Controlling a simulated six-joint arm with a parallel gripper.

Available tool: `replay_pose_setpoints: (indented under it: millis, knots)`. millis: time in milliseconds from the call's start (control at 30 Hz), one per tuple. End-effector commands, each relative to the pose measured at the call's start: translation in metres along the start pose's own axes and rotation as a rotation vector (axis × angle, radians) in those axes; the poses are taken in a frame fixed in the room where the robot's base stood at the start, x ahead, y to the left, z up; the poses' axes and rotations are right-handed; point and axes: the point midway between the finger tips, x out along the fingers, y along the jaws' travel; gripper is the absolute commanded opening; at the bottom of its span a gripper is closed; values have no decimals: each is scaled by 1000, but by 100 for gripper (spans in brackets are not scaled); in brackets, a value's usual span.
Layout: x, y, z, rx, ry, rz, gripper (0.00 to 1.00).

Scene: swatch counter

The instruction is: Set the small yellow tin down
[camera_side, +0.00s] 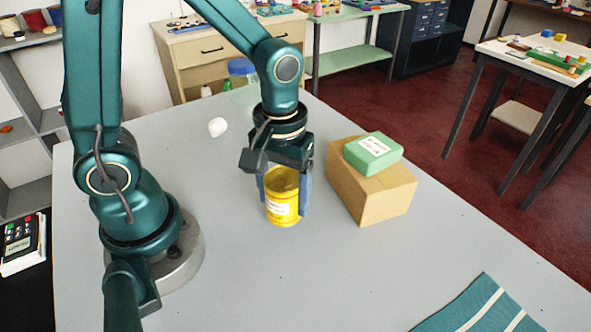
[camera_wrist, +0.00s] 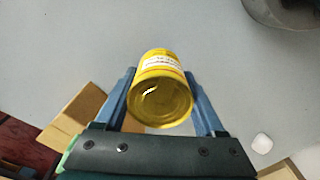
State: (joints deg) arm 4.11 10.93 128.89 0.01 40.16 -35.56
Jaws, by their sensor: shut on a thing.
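The small yellow tin (camera_side: 282,203) is upright between the blue fingers of my gripper (camera_side: 285,192), over the grey counter (camera_side: 240,270). It has a white label with print on its side. In the wrist view the yellow tin (camera_wrist: 160,97) sits between the two fingertips of my gripper (camera_wrist: 162,90), which is shut on it. I cannot tell whether the tin's base touches the counter or hangs just above it.
A cardboard box (camera_side: 372,190) with a green labelled box (camera_side: 373,153) on top stands close to the right of the gripper. A small white object (camera_side: 217,127) lies behind to the left. A teal striped cloth (camera_side: 480,308) lies front right. The front middle counter is clear.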

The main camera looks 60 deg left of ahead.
Motion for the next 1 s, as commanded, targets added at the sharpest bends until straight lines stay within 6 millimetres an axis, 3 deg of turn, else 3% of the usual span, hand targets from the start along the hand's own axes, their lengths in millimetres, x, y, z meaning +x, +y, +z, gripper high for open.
replay_pose_setpoints:
  millis: [67,600,1000]
  knots:
    - [-14,-1,-2,-3,7,5,0]
    - [-64,-88,-25,-10,4,1,0]
    - [-79,-112,-34,72,1,0,0]
